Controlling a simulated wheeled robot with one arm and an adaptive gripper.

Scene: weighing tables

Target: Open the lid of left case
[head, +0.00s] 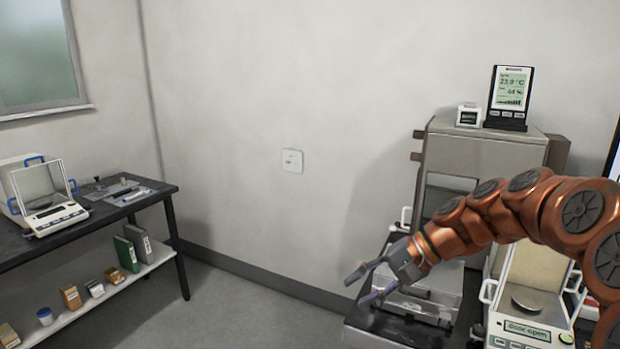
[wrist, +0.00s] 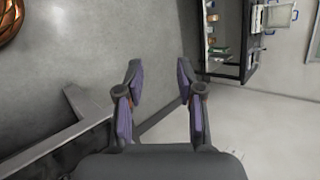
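My gripper (head: 357,290) is open and empty, reaching out past the left edge of the near right table. In the wrist view its two purple-padded fingers (wrist: 158,70) stand apart with floor between them. A flat, pale case-like object (head: 422,304) lies on the right table, partly behind my gripper. I cannot tell whether its lid is open or shut. Small flat items (head: 128,194) lie on the far left table, too small to tell if one is a case.
A balance (head: 58,216) stands on the dark left table (head: 150,205); binders and boxes fill its lower shelf. Another balance (head: 530,318) stands at the right, beside a grey cabinet (head: 490,155) bearing a display (head: 509,95). The floor (head: 250,305) between the tables is clear.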

